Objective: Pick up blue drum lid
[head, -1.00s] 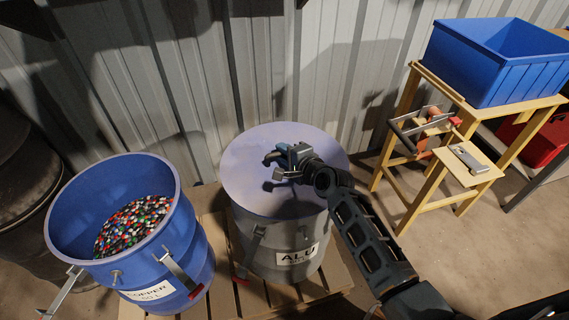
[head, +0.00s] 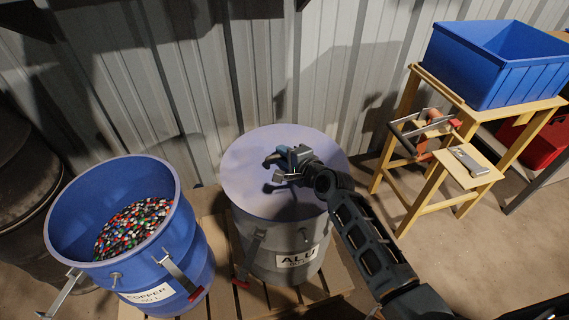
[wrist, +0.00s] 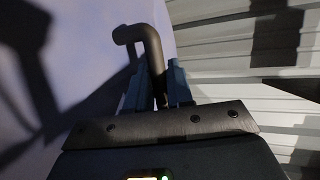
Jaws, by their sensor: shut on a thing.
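The blue drum lid (head: 247,172) is a flat, pale violet-blue disc lying on top of the grey drum marked ALU (head: 262,257). In the wrist view the lid (wrist: 85,45) fills the left side, with a dark bent handle (wrist: 150,50) rising from it. My gripper (head: 279,162) is over the middle of the lid. In the wrist view its blue fingers (wrist: 158,92) are shut on the lower leg of the handle. The gripper body hides part of the grip. The lid looks level and I see no gap under it.
An open blue drum marked COPPER (head: 200,248) holds coloured granules on the left. Both drums stand on a wooden pallet (head: 338,282) near a corrugated wall (head: 190,70). A wooden stand (head: 395,150) with a blue bin (head: 500,85) is at the right.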

